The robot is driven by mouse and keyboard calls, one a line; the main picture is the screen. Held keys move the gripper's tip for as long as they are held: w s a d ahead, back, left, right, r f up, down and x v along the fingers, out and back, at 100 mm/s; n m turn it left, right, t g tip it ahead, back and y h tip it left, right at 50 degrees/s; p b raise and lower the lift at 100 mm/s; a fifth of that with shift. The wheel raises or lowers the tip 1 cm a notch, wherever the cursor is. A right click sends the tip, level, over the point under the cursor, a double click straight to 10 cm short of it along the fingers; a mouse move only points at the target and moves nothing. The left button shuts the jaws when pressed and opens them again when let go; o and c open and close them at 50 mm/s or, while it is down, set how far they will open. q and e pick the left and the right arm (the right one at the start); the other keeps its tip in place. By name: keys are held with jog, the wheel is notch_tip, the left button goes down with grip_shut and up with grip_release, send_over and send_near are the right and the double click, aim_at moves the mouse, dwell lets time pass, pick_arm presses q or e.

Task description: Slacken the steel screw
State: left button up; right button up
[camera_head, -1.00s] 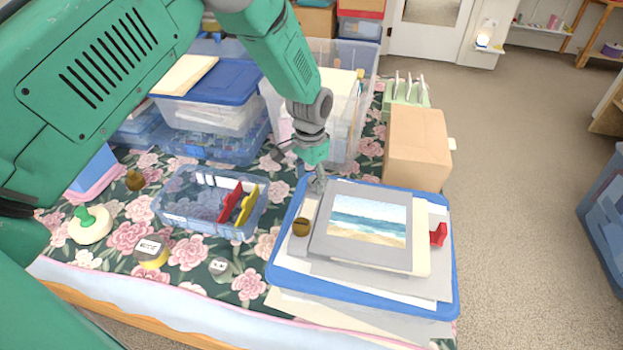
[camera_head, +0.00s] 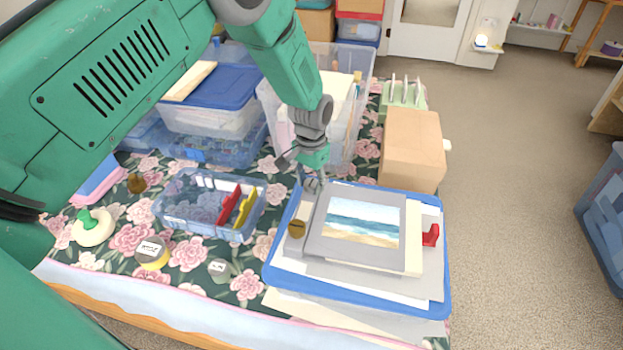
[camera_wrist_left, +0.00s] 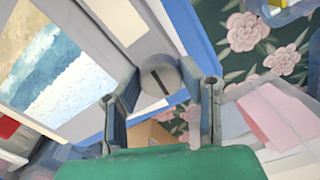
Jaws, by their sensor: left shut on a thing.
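My left gripper (camera_head: 312,182) points down at the upper-left corner of the grey picture frame (camera_head: 318,256), which holds a beach painting (camera_head: 361,222). In the left wrist view its two fingers (camera_wrist_left: 165,88) stand either side of the round, slotted head of the steel screw (camera_wrist_left: 158,78) and are shut on it. In the head view the fingers mostly hide this screw. My right gripper is not in view.
The frame rests on papers on a blue lid (camera_head: 277,281). A red bracket (camera_head: 431,235) lies at its right. A clear bin (camera_head: 180,221) with red and yellow tools stands left. A cardboard box (camera_head: 412,150) and a large clear bin (camera_head: 352,130) stand behind.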

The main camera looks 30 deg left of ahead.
pick_arm(q)
jog(key=n, duration=0.1)
jog(key=n+p, duration=0.1)
jog(key=n, duration=0.1)
jog(key=n+p, duration=0.1)
jog(key=shift+w+r+n, duration=0.25)
jog(key=shift+n, duration=0.05)
jog(key=n+p, duration=0.1)
jog(key=n, duration=0.1)
jog(key=shift+n, duration=0.3)
jog(key=n+p, duration=0.1)
jog(key=n, duration=0.2)
jog(key=shift+w+n, duration=0.1)
jog(key=shift+n, duration=0.3)
jog(key=n, duration=0.4)
jog(key=shift+w+n+p, duration=0.1)
jog(key=shift+n+p, duration=0.25)
jog(key=shift+n, duration=1.85)
jog(key=o, duration=1.1)
jog(key=shift+o, duration=0.2)
jog(key=shift+f, duration=0.1)
jog(key=shift+d, duration=0.1)
